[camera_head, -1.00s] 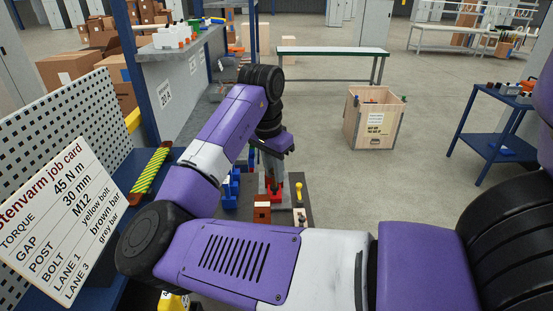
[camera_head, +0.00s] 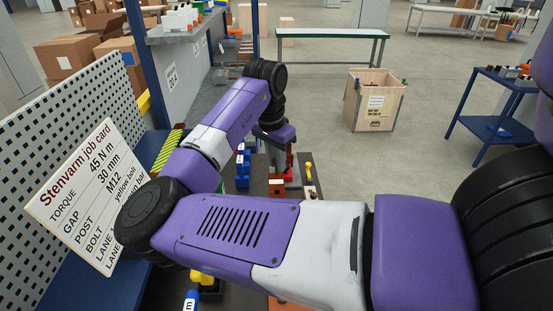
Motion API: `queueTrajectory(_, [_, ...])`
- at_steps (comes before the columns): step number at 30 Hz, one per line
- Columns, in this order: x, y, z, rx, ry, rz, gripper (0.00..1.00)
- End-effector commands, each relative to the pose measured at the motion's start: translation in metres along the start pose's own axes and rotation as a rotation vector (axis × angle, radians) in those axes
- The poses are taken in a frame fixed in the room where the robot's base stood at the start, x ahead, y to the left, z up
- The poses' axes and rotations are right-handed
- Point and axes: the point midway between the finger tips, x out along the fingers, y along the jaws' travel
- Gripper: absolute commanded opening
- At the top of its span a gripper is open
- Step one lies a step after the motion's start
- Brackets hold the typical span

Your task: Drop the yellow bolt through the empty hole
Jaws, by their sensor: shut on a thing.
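A yellow bolt (camera_head: 309,170), with a round head, stands upright on the bench at the right of a brown block (camera_head: 277,188). My gripper (camera_head: 288,160) is small in the picture, pointing down over the bench beside the bolt, to its left. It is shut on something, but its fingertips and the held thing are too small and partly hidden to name. A red piece (camera_head: 287,176) shows just below it; I cannot tell whether they touch. No empty hole can be made out. The job card (camera_head: 90,195) at the left reads M12 and yellow bolt.
Blue parts (camera_head: 242,165) stand left of my gripper. A perforated panel (camera_head: 75,100) and blue shelf edge line the left. A wooden crate (camera_head: 375,100) stands on open floor behind, and a blue side table (camera_head: 495,115) is at the right. My arm hides much of the bench.

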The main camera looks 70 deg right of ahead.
Motion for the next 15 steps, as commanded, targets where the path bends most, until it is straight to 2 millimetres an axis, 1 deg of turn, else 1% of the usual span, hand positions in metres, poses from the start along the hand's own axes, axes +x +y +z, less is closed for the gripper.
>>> queueTrajectory(1, [0.005,0.0,0.001,0.0,0.0,0.001,0.0])
queueTrajectory(15, [0.045,0.0,0.007,0.0,0.0,0.0,0.0])
